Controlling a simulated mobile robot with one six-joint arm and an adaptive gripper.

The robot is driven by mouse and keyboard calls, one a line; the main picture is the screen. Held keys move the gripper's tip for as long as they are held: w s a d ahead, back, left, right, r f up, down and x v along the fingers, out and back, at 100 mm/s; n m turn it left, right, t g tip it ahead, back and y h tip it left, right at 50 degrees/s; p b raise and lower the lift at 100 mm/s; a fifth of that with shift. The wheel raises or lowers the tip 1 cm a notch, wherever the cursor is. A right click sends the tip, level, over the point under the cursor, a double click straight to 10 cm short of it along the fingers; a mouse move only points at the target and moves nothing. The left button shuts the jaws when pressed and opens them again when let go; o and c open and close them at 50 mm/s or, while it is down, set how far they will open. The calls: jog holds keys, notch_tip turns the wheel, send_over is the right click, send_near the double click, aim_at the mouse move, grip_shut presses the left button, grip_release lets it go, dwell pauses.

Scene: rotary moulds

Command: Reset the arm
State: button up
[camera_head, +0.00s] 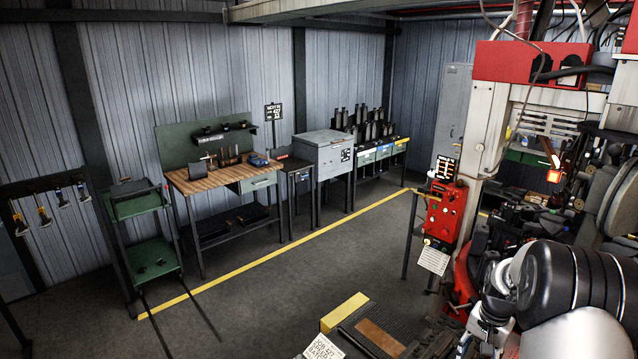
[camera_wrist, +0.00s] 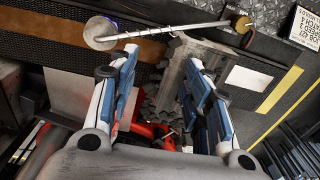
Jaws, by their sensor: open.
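My gripper (camera_wrist: 163,70) shows in the wrist view with its two blue-padded fingers spread apart. It is open, and nothing is clamped between the fingers. A grey metal piece with a jagged edge (camera_wrist: 183,62) lies beyond and partly between the fingers; the right finger hides part of it. I cannot tell how far it is from the fingertips. In the head view my arm (camera_head: 570,280) is folded at the lower right, and I cannot make out the gripper there.
A red control box (camera_head: 441,215) on a machine post stands near my arm. A rod with a round disc (camera_wrist: 102,32) crosses the top of the wrist view. A workbench (camera_head: 187,188) and green cart (camera_head: 130,208) stand by the far wall.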

jog(key=s+a+r+n+t+b, duration=0.1)
jog(key=s+a+r+n+b, duration=0.1)
jog(key=s+a+r+b, duration=0.35)
jog(key=s+a+r+n+t+b, duration=0.1)
jog(key=s+a+r+n+b, duration=0.15)
jog(key=a+b, duration=0.5)
jog(key=s+a+f+n+t+b, duration=0.1)
jog(key=s+a+f+n+b, duration=0.1)
jog(key=s+a+b, duration=0.3)
jog(key=s+a+f+n+t+b, duration=0.1)
jog(key=s+a+f+b, duration=0.3)
jog(key=s, duration=1)
jog(key=shift+a+f+n+b, duration=0.4)
jog(key=shift+a+f+n, duration=0.15)
jog(key=shift+a+n, duration=0.45)
jog(key=shift+a, duration=0.1)
